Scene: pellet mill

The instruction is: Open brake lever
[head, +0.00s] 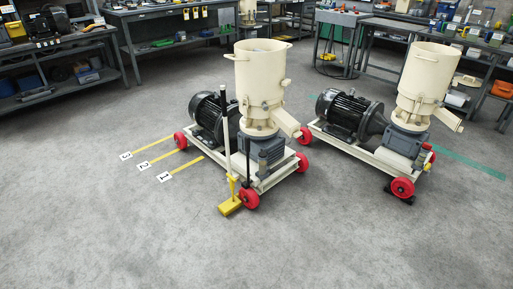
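A cream pellet mill (260,85) with a black motor (208,113) stands on a cream wheeled frame with red wheels (249,198). A tall upright lever with a black grip (223,97) and a pale shaft (226,135) rises at the frame's near left side. It looks like the brake lever; whether it is open or shut I cannot tell. A yellow chock (230,207) with a yellow upright lies on the floor against the near red wheel. Neither of my grippers is in view.
A second pellet mill (424,85) on a similar cart stands close on the right. Yellow floor lines with number cards (164,177) lie left of the first cart. Workbenches (175,12) line the back. The grey floor in front is clear.

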